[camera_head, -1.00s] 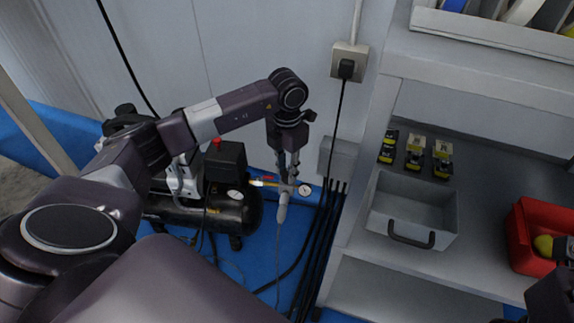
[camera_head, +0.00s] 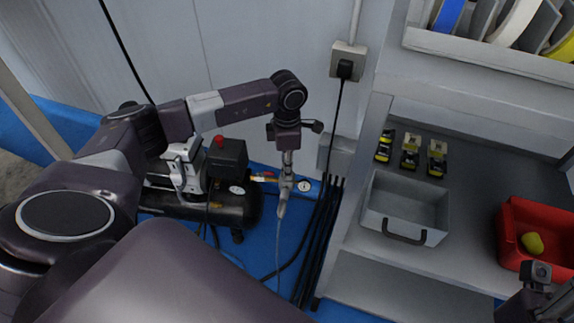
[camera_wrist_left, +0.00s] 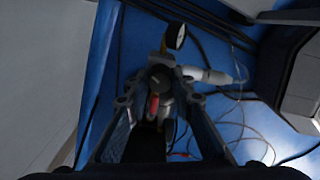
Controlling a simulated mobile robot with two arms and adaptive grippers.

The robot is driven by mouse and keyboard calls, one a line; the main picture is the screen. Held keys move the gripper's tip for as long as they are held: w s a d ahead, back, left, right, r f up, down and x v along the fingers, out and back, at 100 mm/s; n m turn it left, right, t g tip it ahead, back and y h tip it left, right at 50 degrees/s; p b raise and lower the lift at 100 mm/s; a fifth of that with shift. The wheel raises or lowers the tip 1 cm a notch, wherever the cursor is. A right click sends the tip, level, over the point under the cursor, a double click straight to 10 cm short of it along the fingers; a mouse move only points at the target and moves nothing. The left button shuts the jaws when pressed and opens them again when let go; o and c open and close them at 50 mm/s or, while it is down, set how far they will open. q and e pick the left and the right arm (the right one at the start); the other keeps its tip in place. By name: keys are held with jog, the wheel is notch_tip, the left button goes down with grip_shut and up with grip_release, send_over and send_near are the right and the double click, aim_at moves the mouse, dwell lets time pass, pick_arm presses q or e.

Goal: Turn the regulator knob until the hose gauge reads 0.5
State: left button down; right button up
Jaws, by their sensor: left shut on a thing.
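The regulator (camera_head: 285,185) hangs on its hose beside the black compressor (camera_head: 235,208). Its round white hose gauge (camera_head: 304,186) faces up on the right; the needle is too small to read. My left gripper (camera_head: 287,168) points down onto the top of the regulator, its fingers seen nearly edge-on. In the left wrist view its fingers (camera_wrist_left: 158,102) close around the dark regulator knob (camera_wrist_left: 158,78), which is partly hidden. The gauge (camera_wrist_left: 175,36) shows there obliquely, its reading illegible. My right gripper (camera_head: 538,285) is at the lower right, near the red bin; its jaws are unclear.
Black cables run down the wall beside the grey shelf (camera_head: 400,280). A grey tray (camera_head: 410,205), several black-and-yellow items and a red bin (camera_head: 510,250) with a yellow object (camera_head: 532,243) stand on it. The wall socket (camera_head: 347,60) is above the regulator.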

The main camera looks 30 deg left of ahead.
dwell(0.4)
pick_arm(q)
jog(key=c, duration=1.7)
grip_release()
jog(key=shift+o, duration=0.2)
notch_tip(320, 180, up, 12)
